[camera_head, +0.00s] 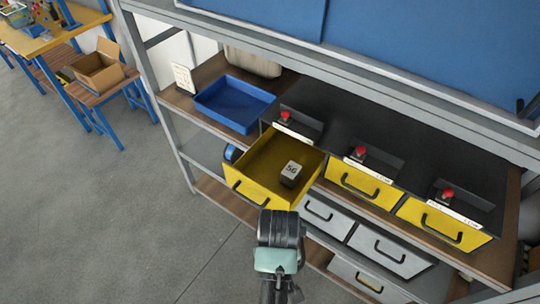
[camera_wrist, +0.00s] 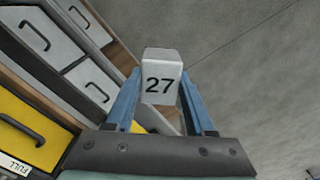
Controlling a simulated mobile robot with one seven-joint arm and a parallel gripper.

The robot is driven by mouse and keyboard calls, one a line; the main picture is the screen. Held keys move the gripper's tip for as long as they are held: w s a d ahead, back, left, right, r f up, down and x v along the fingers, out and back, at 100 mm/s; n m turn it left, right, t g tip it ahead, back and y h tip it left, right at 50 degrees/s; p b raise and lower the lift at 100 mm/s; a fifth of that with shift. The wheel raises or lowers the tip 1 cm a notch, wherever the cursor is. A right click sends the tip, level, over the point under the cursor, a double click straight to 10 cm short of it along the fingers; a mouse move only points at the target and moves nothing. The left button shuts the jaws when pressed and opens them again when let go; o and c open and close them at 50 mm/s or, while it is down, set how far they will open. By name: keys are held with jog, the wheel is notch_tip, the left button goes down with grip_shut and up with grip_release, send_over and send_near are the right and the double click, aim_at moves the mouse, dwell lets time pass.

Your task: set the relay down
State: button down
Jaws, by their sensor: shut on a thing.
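My gripper (camera_wrist: 161,97) is shut on a light grey block-shaped relay (camera_wrist: 161,82) marked 27, with a blue finger on each side of it. The relay is clear of any surface in the wrist view, with grey floor behind it. In the head view my wrist hides the fingers and the held relay, just in front of the open yellow drawer (camera_head: 239,197). A similar grey block (camera_head: 290,174) with a dark body and a marking like 56 sits inside that drawer, toward its right side.
A blue tray (camera_head: 236,104) stands on the shelf behind the open drawer, beside a white card (camera_head: 183,78). Two shut yellow drawers (camera_head: 364,186) with red-topped items behind them are to the right. Grey drawers (camera_head: 389,246) are below. Open floor (camera_head: 110,220) lies to the left.

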jog(key=shift+w+a+r+m+b, duration=0.15)
jog(key=shift+w+a+r+m, duration=0.25)
jog(key=shift+m, duration=0.25)
jog(key=shift+w+a+r+m+b, duration=0.15)
jog(key=shift+w+a+r+m, duration=0.15)
jog(key=shift+a+m, duration=0.3)
